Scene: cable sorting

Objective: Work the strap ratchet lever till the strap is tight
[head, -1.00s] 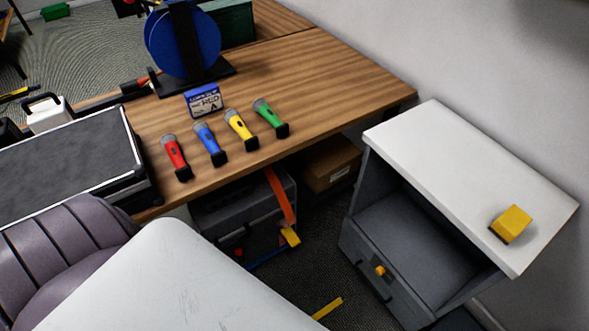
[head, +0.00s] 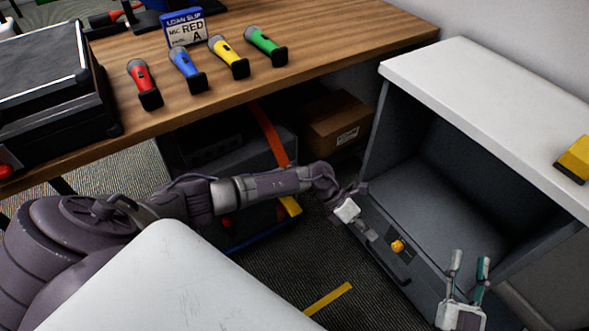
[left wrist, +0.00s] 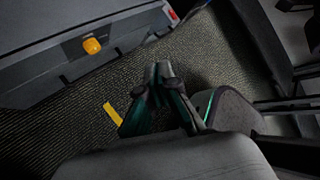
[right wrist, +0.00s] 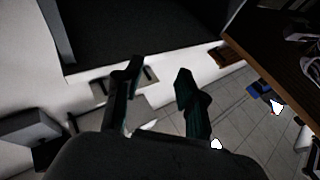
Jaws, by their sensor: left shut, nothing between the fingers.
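An orange strap (head: 270,135) runs down the front of a dark grey case (head: 215,150) under the wooden desk. A yellow piece (head: 290,206) shows near the strap's lower end; I cannot tell if it is the ratchet lever. My left forearm crosses in front of the case and hides part of it and of the strap. My left gripper (head: 371,236) is shut and empty by the grey drawer front; its closed fingers show in the left wrist view (left wrist: 162,75). My right gripper (head: 469,264) is open and empty before the cabinet; its parted fingers show in the right wrist view (right wrist: 158,75).
Several microphones and a loan card (head: 186,28) are on the desk. Yellow tape (head: 328,299) marks the floor.

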